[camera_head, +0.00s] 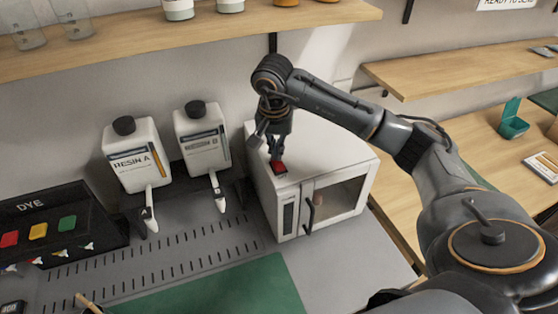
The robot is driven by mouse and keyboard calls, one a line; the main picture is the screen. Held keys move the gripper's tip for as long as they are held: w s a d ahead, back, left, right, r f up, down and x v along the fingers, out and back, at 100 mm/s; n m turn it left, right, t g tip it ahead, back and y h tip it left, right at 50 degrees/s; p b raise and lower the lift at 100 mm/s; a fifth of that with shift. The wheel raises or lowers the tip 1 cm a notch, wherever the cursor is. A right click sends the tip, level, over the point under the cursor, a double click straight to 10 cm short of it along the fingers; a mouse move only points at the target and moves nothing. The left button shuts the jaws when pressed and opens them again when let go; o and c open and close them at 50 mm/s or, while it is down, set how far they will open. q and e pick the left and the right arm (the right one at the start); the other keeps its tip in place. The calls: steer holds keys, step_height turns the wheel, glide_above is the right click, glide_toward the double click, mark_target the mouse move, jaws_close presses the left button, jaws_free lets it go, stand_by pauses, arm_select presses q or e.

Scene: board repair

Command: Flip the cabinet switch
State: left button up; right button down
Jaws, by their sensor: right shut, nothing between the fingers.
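A white cabinet (335,150) with a windowed front door and a dark handle stands on the grey bench in the middle of the head view. A red switch (279,168) in a dark mount sits on its top, near the front left edge. My right gripper (275,153) is over the cabinet top, pointing down, with its shut fingertips at or just above the switch. Whether they touch it I cannot tell. The gripper partly covers the back of the switch. My left gripper is out of view.
Resin bottles (133,157) with black caps and spouts stand left of the cabinet. A black dye box (62,225) with coloured buttons is at far left. A green mat (225,290) lies in front. A wooden shelf (190,38) hangs above; another bench is at right.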

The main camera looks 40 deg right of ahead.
steer(key=shift+r+p, duration=1.55)
steer(key=shift+r, duration=1.45)
